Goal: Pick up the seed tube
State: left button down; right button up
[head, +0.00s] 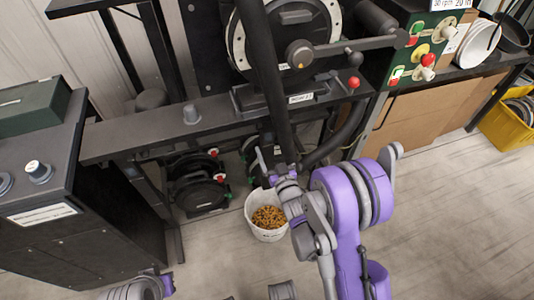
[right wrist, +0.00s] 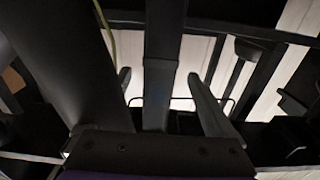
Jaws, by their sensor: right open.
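A long black tube (head: 272,85) comes down in front of the seed meter disc (head: 290,40); I take it for the seed tube. Its lower end is hidden behind my right gripper (head: 280,165), which is at that end. In the right wrist view my right gripper (right wrist: 165,90) is open, with one finger on each side of a dark upright bar or tube (right wrist: 160,80). A thicker dark tube (right wrist: 65,55) slants past on the left, outside the fingers. I cannot tell whether either finger touches anything. My left gripper is not in view.
A white bucket (head: 252,208) of orange-brown seeds stands on the floor just below my right gripper. A curved black hose (head: 342,138) is close on the right. The machine's dark beam (head: 150,135) runs behind.

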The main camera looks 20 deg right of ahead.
aim_at(268, 143)
jog(key=w, duration=0.4)
jog(key=shift+w+r, duration=0.2)
jog(key=shift+w, duration=0.2)
grip_shut()
